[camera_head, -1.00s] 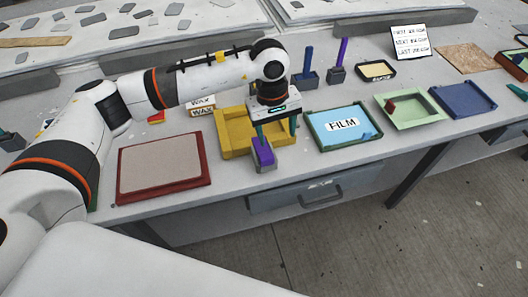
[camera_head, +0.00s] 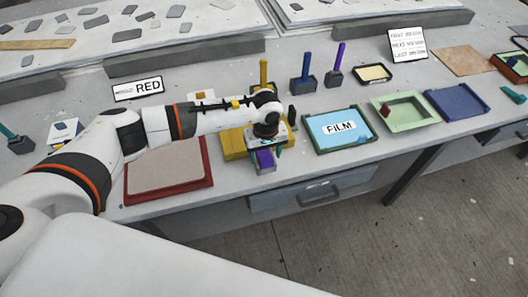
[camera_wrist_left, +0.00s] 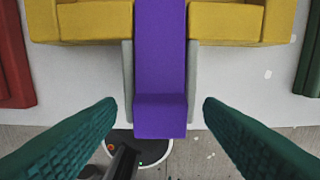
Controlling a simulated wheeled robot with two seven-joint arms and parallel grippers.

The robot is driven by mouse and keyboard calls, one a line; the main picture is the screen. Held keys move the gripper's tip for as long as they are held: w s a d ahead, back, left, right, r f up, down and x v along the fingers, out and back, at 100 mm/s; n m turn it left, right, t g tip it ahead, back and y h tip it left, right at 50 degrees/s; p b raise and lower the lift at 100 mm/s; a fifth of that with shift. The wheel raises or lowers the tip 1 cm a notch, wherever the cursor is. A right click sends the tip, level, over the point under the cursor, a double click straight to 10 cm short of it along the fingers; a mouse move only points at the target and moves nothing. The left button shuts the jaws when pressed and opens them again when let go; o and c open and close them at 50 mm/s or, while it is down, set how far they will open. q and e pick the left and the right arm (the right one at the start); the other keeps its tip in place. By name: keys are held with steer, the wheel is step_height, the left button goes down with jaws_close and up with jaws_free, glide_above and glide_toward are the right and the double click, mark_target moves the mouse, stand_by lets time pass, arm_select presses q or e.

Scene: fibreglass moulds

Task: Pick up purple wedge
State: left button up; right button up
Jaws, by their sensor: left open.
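The purple wedge (camera_head: 265,158) sits in a small grey holder at the front edge of the table, in front of the yellow mould (camera_head: 233,145). In the left wrist view the wedge (camera_wrist_left: 160,70) runs down the middle between the two thin grey walls of the holder (camera_wrist_left: 194,85). My left gripper (camera_head: 265,150) is open close over the wedge. In the left wrist view its green fingertips (camera_wrist_left: 160,106) are on either side of the wedge and holder, with gaps showing.
The red-framed mould (camera_head: 207,180) lies left of the wedge, and the blue FILM tray (camera_head: 343,147) lies right. Tools with yellow (camera_head: 263,72), blue (camera_head: 306,64) and purple (camera_head: 340,55) handles stand behind. A drawer (camera_head: 312,190) is below the table edge.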

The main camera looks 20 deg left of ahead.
arm_select(q)
steer(key=shift+f, duration=0.3)
steer(key=c, duration=1.1)
steer(key=shift+r, duration=0.15)
